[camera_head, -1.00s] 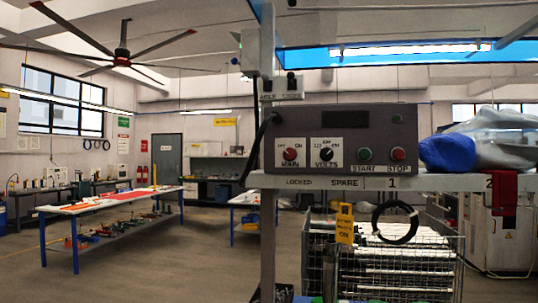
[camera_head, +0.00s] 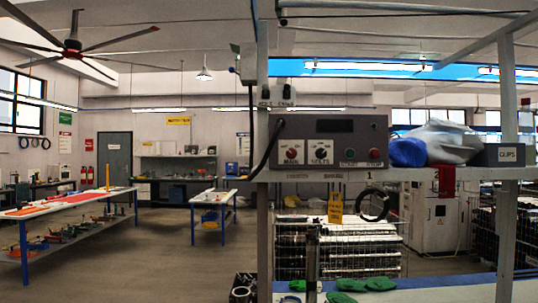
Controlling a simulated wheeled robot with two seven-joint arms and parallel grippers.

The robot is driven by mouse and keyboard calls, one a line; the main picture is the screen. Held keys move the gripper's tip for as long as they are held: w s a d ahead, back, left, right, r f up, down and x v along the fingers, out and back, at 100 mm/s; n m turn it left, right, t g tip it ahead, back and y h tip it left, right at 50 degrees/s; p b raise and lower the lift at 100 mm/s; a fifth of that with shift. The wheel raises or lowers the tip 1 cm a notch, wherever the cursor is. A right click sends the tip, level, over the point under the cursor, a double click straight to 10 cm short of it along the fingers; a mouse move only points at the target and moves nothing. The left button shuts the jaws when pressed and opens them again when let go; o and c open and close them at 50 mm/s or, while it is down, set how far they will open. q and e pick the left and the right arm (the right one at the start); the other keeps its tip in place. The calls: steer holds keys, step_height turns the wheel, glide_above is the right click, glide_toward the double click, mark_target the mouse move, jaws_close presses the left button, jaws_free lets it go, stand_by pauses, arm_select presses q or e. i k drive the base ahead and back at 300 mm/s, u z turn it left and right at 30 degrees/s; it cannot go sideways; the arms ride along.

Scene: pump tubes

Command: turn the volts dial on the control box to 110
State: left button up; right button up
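The grey control box (camera_head: 348,128) stands on the shelf near the middle of the camera_head view, with a dark display (camera_head: 340,126) at its upper part. The volts dial (camera_head: 320,152) is on a white plate in the lower left part of its face, just right of the main switch (camera_head: 292,151). Its pointer and scale numbers are too small to read. A green start button (camera_head: 349,153) and a red stop button (camera_head: 376,153) are further right. Neither of my grippers can be made out in this view.
A blue and grey bundle (camera_head: 440,143) and a grey labelled bin (camera_head: 503,155) stand right of the box on the shelf (camera_head: 400,174). A black ring and yellow tag (camera_head: 335,208) hang below. Green gloves (camera_head: 375,284) lie on the bench. Open floor (camera_head: 165,260) lies to the left.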

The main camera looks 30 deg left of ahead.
mark_target(321, 153)
steer(key=u, duration=0.95)
steer(key=i, duration=1.65)
